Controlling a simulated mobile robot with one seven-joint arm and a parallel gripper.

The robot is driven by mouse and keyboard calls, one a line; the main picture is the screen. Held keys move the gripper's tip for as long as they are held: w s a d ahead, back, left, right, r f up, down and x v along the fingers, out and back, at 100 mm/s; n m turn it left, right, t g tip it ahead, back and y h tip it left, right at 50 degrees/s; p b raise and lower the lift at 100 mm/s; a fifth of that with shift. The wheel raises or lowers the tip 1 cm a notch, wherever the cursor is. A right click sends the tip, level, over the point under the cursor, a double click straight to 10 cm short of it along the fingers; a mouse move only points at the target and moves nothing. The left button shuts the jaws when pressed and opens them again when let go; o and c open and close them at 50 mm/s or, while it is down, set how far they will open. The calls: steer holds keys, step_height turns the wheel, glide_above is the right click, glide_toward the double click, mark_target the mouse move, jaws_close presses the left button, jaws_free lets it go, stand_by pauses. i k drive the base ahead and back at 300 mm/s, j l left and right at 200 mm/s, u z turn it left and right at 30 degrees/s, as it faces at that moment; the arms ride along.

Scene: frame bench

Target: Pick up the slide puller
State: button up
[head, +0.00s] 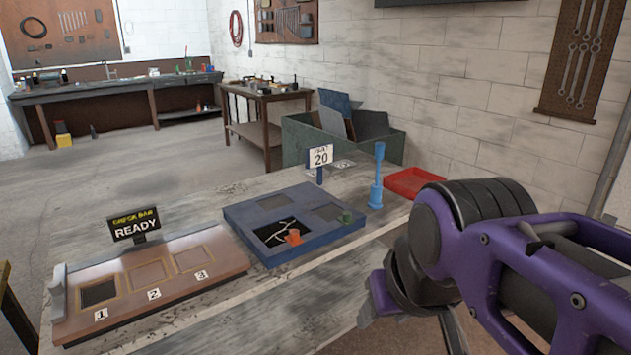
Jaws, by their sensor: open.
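A tall blue tool (376,178) with a narrow waist and a wider base stands upright on the bench, right of the blue frame; it is probably the slide puller, though no label shows. My gripper (408,328) is in the lower right of the head view, pointing down near the bench's front edge. Its jaws are open, with nothing visible between them, though they are partly cut off by the picture's lower edge. It is nearer to the camera than the blue tool and apart from it.
A red tray (412,181) is right of the blue tool. A brown numbered board (208,286) lies at left. Bare bench lies in front.

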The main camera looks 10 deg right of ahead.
mark_target(380, 150)
steer(key=z, duration=0.5)
steer(key=i+l+u, duration=0.1)
steer(key=u, duration=0.3)
steer(key=i+l+u, duration=0.15)
steer(key=u, duration=0.3)
steer(key=i+l+u, duration=0.1)
steer(key=u, duration=0.3)
steer(key=i+l+u, duration=0.1)
steer(key=l+u, duration=0.15)
steer(key=l, duration=0.15)
steer(key=l+u, duration=0.2)
steer(key=l, duration=0.25)
steer(key=i+l+u, duration=0.1)
steer(key=l, duration=0.45)
steer(key=i+l, duration=0.1)
steer(key=l, duration=0.5)
steer(key=l+u, duration=0.15)
steer(key=l, duration=1.25)
steer(key=k+l, duration=0.1)
steer(key=k+z, duration=0.05)
steer(key=k, duration=0.05)
